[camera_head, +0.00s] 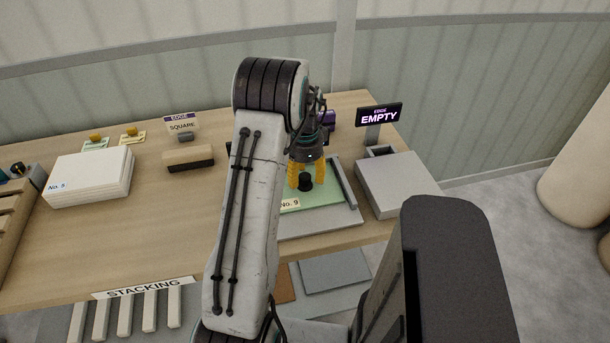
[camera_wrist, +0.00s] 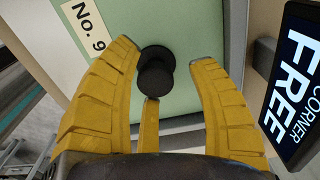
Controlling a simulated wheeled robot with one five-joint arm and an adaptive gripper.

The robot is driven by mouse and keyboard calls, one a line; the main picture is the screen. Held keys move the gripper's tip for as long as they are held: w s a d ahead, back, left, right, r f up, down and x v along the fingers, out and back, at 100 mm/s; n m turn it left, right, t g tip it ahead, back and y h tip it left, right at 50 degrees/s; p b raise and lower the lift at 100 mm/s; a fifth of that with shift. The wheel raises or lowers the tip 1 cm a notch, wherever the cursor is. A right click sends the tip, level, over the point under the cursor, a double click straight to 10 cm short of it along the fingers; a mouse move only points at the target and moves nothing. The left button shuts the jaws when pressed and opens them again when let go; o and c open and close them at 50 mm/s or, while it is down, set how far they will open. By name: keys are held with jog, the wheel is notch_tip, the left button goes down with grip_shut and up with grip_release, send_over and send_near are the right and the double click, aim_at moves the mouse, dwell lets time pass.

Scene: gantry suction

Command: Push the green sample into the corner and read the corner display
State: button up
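The green sample (camera_head: 327,193), marked "No. 9", lies flat in a grey tray with raised edges (camera_head: 345,183). A black knob (camera_head: 305,182) stands up from it. In the wrist view the green sample (camera_wrist: 150,25) fills the middle, with the knob (camera_wrist: 156,72) between my yellow fingers. My gripper (camera_head: 306,175) is over the sample with its fingers spread around the knob; a gap shows on the right side. Left-finger contact cannot be told. The corner display (camera_wrist: 292,85) reads "CORNER FREE" at the right of the wrist view.
A second display (camera_head: 379,115) reads "EDGE EMPTY" above a grey box (camera_head: 400,183) right of the tray. A white stack marked "No. 5" (camera_head: 90,177) and a block (camera_head: 188,158) by an "EDGE SQUARE" sign stand left. My arm hides part of the bench (camera_head: 150,230).

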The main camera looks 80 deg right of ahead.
notch_tip(320, 180, up, 12)
jog(key=d+n, duration=0.1)
jog(key=n, duration=0.3)
jog(key=a+f+n+y, duration=0.1)
jog(key=a+f+n, duration=0.55)
jog(key=a, duration=0.25)
jog(key=w+a+r+n+t, duration=0.1)
jog(key=w+a+r+n, duration=0.3)
jog(key=a, duration=0.8)
jog(key=w+a+r+n+t, duration=0.1)
jog(key=w+a+r+n, duration=0.3)
jog(key=w+a+n, duration=0.5)
jog(key=w+a+r+n+t+h, duration=0.1)
jog(key=w+a+r+n, duration=0.3)
jog(key=a, duration=1.3)
jog(key=shift+w+a+n+t, duration=0.15)
jog(key=shift+w+n+t, duration=0.35)
jog(key=shift+w+n, duration=1.3)
